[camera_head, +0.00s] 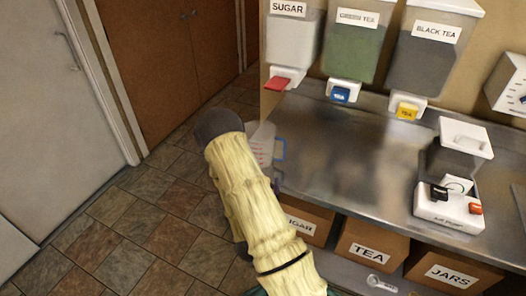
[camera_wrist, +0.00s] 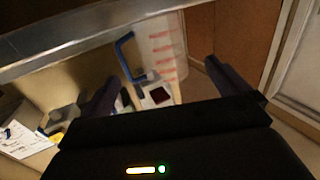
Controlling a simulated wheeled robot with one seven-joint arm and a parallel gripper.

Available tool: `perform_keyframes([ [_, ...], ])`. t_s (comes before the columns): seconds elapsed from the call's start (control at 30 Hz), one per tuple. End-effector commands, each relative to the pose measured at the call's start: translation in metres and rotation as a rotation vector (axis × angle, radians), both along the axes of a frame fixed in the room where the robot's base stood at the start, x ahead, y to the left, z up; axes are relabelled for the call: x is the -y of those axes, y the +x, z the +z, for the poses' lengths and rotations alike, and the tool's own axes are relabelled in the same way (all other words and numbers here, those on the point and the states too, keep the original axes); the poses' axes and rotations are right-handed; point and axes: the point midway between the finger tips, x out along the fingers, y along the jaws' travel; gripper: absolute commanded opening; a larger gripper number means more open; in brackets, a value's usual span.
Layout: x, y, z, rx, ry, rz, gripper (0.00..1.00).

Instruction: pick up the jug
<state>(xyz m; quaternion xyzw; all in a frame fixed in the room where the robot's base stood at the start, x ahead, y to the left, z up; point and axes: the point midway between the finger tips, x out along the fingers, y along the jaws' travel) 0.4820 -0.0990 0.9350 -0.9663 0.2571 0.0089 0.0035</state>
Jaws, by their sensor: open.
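The jug (camera_head: 262,143) is translucent white with red markings and a blue handle. In the head view it shows at the left end of the steel counter, partly hidden behind my arm. In the wrist view the jug (camera_wrist: 162,42) is at the top middle, its blue handle on its left side. My gripper (camera_wrist: 161,72) is open, with one dark finger on each side of the picture. The jug appears beyond the gap between the fingers; I see no contact. In the head view my arm hides the fingers.
The steel counter (camera_head: 345,170) is mostly clear in the middle. Sugar (camera_head: 290,30), green tea (camera_head: 355,45) and black tea (camera_head: 430,60) dispensers hang behind it. A white-lidded machine (camera_head: 450,205) stands at right. Labelled boxes (camera_head: 372,250) sit below. Tiled floor is free at left.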

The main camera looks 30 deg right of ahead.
Motion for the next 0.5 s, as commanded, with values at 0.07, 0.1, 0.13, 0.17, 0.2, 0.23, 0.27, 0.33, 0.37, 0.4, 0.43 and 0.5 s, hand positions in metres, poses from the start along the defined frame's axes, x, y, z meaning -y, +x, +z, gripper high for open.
perform_keyframes([
  [0.07,0.003,0.003,-0.002,0.005,0.001,-0.004,1.0],
  [0.1,0.003,0.004,-0.001,0.007,0.0,-0.002,1.0],
  [0.13,0.004,0.005,0.0,0.008,-0.001,-0.003,1.0],
  [0.17,0.005,0.006,0.0,0.01,-0.002,-0.002,1.0],
  [0.2,0.006,0.008,0.001,0.012,-0.005,-0.001,1.0],
  [0.23,0.007,0.008,0.002,0.015,-0.006,-0.001,1.0],
  [0.27,0.007,0.01,0.003,0.018,-0.009,0.0,1.0],
  [0.33,0.009,0.012,0.001,0.018,-0.007,-0.001,1.0],
  [0.37,0.009,0.013,0.0,0.018,-0.003,-0.003,1.0],
  [0.4,0.01,0.015,-0.001,0.016,-0.002,-0.005,1.0],
  [0.43,0.011,0.016,-0.001,0.016,0.0,-0.007,1.0],
  [0.5,0.012,0.018,-0.002,0.014,0.003,-0.007,1.0],
])
